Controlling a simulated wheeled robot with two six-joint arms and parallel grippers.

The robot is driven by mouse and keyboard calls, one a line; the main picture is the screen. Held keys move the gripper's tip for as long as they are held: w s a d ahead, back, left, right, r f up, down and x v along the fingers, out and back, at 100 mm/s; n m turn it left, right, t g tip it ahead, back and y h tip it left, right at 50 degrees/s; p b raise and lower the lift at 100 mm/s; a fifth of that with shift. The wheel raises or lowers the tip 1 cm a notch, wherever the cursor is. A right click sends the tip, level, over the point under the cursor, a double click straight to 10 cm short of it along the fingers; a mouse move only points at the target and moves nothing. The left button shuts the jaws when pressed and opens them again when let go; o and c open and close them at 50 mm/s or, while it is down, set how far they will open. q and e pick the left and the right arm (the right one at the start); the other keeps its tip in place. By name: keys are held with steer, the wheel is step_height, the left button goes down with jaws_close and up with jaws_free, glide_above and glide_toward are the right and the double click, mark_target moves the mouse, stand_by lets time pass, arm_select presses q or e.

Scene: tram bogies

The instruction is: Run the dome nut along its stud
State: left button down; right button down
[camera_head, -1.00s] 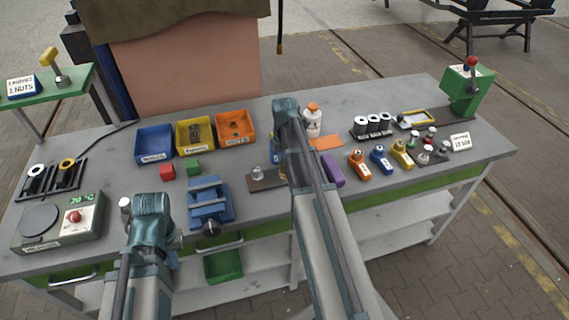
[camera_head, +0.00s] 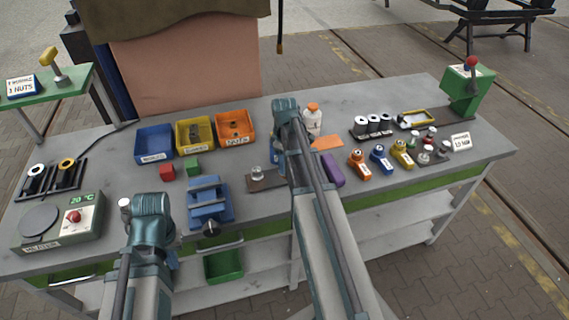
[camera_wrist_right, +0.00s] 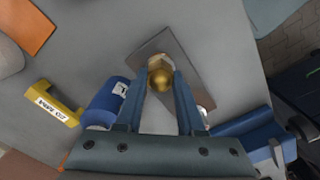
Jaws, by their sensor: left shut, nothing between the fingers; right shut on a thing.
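The dome nut (camera_wrist_right: 160,77) is a brass-coloured rounded piece in the right wrist view, over a grey-brown base plate (camera_wrist_right: 183,55). My right gripper (camera_wrist_right: 160,88) is shut on it, one finger on each side. The stud under the nut is hidden. A silvery piece (camera_wrist_right: 204,112) shows partly beside the right finger. In the head view the plate (camera_head: 262,184) lies left of my right arm, with a silvery upright piece (camera_head: 257,172) on it. My left gripper (camera_head: 138,222) is shut and empty, low at the front left, its fingertips mostly hidden.
A blue vise (camera_head: 208,202) stands left of the plate. A blue labelled container (camera_wrist_right: 107,102) and a yellow labelled part (camera_wrist_right: 55,103) lie near my right gripper. Blue, yellow and orange bins (camera_head: 235,128) stand behind. A purple block (camera_head: 333,169) is close to the right arm.

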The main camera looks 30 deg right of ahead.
steer(key=m, duration=0.5)
steer(key=shift+w+m, duration=0.1)
steer(key=shift+m, duration=0.2)
steer(key=m, duration=0.5)
steer(key=shift+d, duration=0.1)
steer(key=m, duration=0.6)
steer(key=shift+m, duration=0.3)
steer(key=m, duration=0.5)
steer(key=shift+m, duration=0.3)
steer(key=m, duration=1.1)
steer(key=shift+m, duration=0.3)
steer(key=m, duration=1)
steer(key=shift+m, duration=0.4)
